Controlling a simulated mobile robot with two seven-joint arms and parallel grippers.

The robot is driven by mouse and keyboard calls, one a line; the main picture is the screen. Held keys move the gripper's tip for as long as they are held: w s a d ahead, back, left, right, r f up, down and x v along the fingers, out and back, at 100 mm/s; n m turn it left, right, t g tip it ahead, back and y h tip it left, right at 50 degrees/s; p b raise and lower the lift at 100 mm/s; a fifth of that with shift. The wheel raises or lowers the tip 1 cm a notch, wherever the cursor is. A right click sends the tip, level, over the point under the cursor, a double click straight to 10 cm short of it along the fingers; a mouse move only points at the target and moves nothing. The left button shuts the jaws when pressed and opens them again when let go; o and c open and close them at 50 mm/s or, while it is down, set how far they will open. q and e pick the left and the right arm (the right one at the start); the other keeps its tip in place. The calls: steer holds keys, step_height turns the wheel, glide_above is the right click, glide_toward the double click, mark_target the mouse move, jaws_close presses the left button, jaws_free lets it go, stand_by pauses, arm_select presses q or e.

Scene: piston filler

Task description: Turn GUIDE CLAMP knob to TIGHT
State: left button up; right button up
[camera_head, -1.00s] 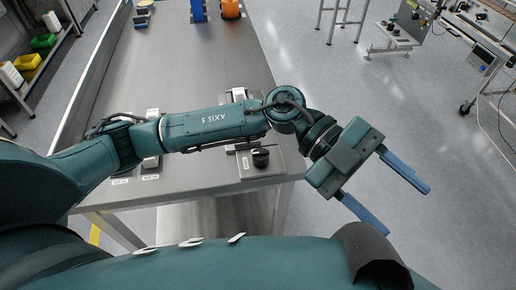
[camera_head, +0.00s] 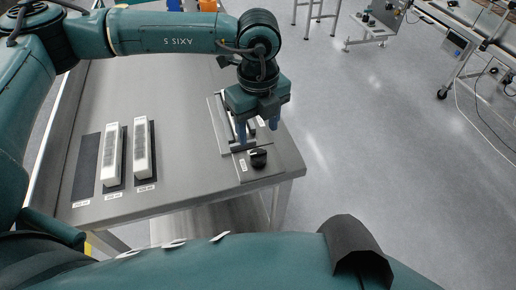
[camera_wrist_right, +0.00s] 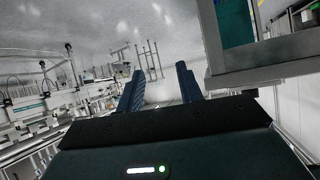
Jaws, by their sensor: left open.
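The black knob (camera_head: 258,158) sits on a grey plate (camera_head: 280,167) at the table's front right corner. A pale mark shows on the knob, but its label is too small to read. My left gripper (camera_head: 256,137) points down just behind the knob, its two blue fingers apart with nothing seen between them. The fingers look close to the knob; I cannot tell whether they touch it. My right gripper (camera_wrist_right: 160,85) shows in the right wrist view, with its blue fingers apart and empty, away from the knob.
Two white slotted blocks (camera_head: 112,157) (camera_head: 141,150) stand on dark pads at the table's left, beside an empty dark pad (camera_head: 86,166). A metal rail fixture (camera_head: 222,118) lies behind the knob plate. Open floor lies right of the table.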

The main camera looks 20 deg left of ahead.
mark_target(258, 154)
arm_select(q)
step_height(258, 154, down, 7)
steer(key=shift+f+p, duration=0.2)
steer(key=shift+p, duration=0.15)
steer(key=shift+f, duration=0.5)
arm_select(e)
steer(key=shift+s+d+f, duration=0.1)
steer(key=shift+d+f, duration=0.05)
steer(key=shift+f, duration=0.1)
arm_select(q)
steer(key=c, duration=1)
arm_select(e)
steer(key=shift+r, duration=0.2)
